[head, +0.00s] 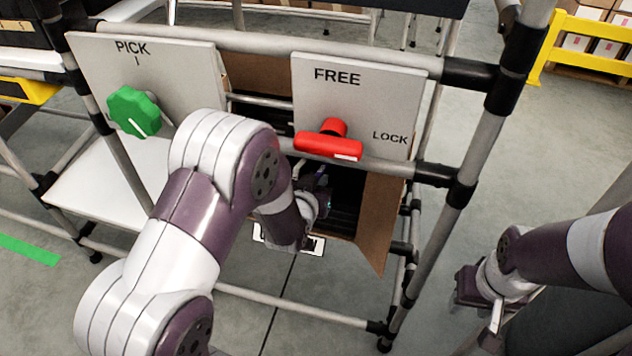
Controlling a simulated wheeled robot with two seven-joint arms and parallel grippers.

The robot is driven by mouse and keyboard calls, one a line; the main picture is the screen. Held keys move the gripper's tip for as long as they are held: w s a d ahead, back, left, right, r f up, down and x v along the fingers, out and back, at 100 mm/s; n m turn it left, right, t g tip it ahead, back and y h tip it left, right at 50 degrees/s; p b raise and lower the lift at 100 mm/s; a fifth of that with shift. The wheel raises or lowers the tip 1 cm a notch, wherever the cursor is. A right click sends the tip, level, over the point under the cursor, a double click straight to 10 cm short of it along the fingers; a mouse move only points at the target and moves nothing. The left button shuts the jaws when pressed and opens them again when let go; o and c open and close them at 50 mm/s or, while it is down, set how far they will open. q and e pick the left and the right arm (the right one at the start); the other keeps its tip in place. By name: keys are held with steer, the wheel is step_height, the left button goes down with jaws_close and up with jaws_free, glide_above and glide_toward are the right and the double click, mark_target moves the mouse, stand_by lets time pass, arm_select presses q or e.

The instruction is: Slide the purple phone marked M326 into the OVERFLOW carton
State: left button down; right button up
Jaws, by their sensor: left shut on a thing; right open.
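The carton (382,225) is brown, tilted and open, behind the pipe frame, with a dark inside. A white label (316,246) on its front is mostly covered by my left gripper, so its word is not readable. My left gripper (319,186) is at the carton's opening, below the red handle. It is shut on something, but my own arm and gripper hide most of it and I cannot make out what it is. I see no purple phone or M326 mark clearly. My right gripper (481,318) is open and empty at the lower right, away from the frame.
A white FREE/LOCK panel (370,95) with a red handle (328,143) hangs right above the opening. A PICK panel (170,70) with a green knob (134,111) is at left. A grey upright pipe (438,255) stands right of the carton. Floor beyond it is clear.

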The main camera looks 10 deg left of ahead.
stand_by(0.4)
arm_select(q)
steer(key=c, duration=0.9)
jaws_free()
steer(key=shift+c, duration=0.2)
steer(key=shift+s+r+p, duration=0.3)
steer(key=shift+s+p, duration=0.05)
steer(key=p+v, duration=0.4)
steer(key=v, duration=0.4)
steer(key=shift+r, duration=0.1)
